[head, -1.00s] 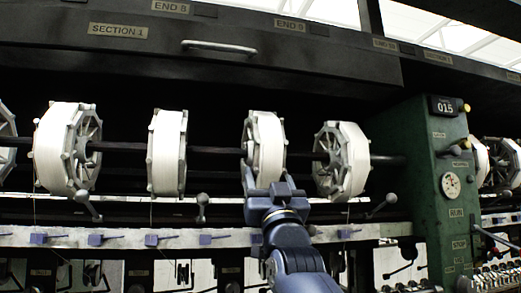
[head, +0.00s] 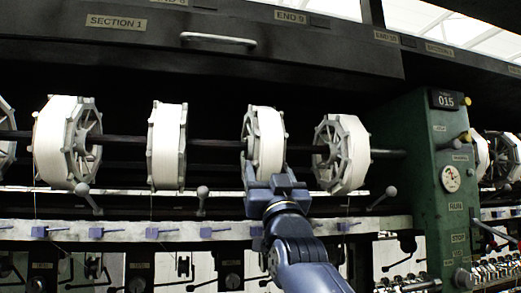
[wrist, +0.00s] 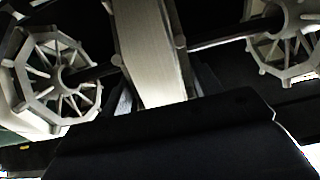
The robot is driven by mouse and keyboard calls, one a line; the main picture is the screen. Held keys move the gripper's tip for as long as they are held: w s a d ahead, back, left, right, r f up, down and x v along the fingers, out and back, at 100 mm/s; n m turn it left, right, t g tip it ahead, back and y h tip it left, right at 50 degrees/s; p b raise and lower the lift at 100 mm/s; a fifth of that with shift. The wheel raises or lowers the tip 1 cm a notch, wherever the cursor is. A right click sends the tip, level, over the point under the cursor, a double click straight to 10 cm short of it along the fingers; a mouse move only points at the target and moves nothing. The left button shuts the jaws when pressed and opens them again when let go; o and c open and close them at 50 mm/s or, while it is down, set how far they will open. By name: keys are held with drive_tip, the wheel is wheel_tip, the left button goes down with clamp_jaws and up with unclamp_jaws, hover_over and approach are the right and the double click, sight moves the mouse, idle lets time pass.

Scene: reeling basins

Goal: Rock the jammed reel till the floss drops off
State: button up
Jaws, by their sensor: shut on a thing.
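The reel (head: 267,140) that my gripper holds is a pale octagonal spoked wheel with a thick white band of floss around its rim, threaded on a dark horizontal shaft (head: 212,142). My gripper (head: 275,172) reaches it from below and is shut on its lower rim. In the wrist view the same reel (wrist: 150,50) rises from between the fingers (wrist: 160,95), its white band filling the middle. The floss is still around the rim. The contact itself is mostly hidden behind the jaws.
Similar white-banded reels stand either side on the shaft, one close at right (head: 341,153) and one at left (head: 167,145). A green gear housing (head: 415,150) stands at right. A pale rail (head: 110,232) with blue clips and ball-topped levers (head: 203,192) runs below.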

drive_tip(key=o, duration=1.2)
drive_tip(key=shift+c, duration=0.2)
drive_tip(key=shift+f, duration=0.1)
drive_tip(key=shift+c, duration=0.2)
drive_tip(key=shift+s+f+b, duration=0.1)
drive_tip(key=shift+f+b, duration=0.1)
drive_tip(key=shift+b, duration=0.1)
drive_tip(key=b+v, duration=1.1)
drive_tip(key=v, duration=0.1)
drive_tip(key=shift+s, duration=0.3)
drive_tip(key=shift+d, duration=0.1)
